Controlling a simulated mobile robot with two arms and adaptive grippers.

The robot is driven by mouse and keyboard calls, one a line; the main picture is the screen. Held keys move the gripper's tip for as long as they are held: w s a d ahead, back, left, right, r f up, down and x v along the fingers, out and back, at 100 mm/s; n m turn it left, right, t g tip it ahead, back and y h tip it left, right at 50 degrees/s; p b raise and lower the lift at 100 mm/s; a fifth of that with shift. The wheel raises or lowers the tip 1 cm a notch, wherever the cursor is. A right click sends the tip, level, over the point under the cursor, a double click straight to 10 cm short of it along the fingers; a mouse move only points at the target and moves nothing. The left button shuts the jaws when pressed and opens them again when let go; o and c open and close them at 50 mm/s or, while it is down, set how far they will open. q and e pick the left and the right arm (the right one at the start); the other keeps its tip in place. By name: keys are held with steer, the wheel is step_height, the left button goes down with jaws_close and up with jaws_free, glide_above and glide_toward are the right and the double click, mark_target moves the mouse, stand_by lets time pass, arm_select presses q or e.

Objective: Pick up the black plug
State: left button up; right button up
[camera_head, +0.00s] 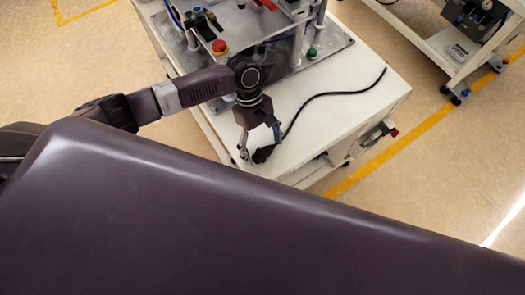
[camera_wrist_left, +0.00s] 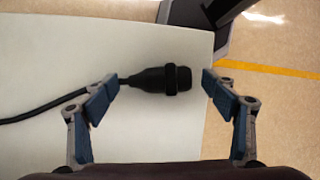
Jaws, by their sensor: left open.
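The black plug (camera_head: 263,154) lies on the white table top (camera_head: 345,110) near its front edge, with its black cable (camera_head: 330,94) curving away to the back right. In the left wrist view the plug (camera_wrist_left: 165,79) lies sideways, its cable running off to the left. My left gripper (camera_head: 260,148) is above the plug. Its blue-padded fingers (camera_wrist_left: 163,88) are open, one on each side of the plug's length, and the plug shows between them, not gripped. My right gripper is not in view.
A machine on a metal plate (camera_head: 325,50) stands on the table behind my left gripper, with a red button (camera_head: 220,47) and a green button (camera_head: 312,53). The table's front edge is close to the plug. Another white cart (camera_head: 440,45) stands at the upper right.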

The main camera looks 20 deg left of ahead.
mark_target(263, 149)
arm_select(q)
steer(key=shift+f, duration=0.1)
steer(key=shift+c, duration=0.4)
steer(key=shift+c, duration=1.3)
steer(key=c, duration=1)
steer(key=shift+c, duration=0.2)
step_height(263, 149, up, 20)
steer(key=b, duration=0.1)
steer(key=shift+b, duration=0.3)
steer(key=s+a+r+m+g+y+b, duration=0.1)
steer(key=s+a+r+m+y+b, duration=0.1)
steer(key=a+m+y+b, duration=0.2)
steer(key=a+m, duration=0.3)
steer(key=m, duration=0.5)
steer(key=shift+s+y, duration=0.3)
steer(key=shift+y, duration=0.1)
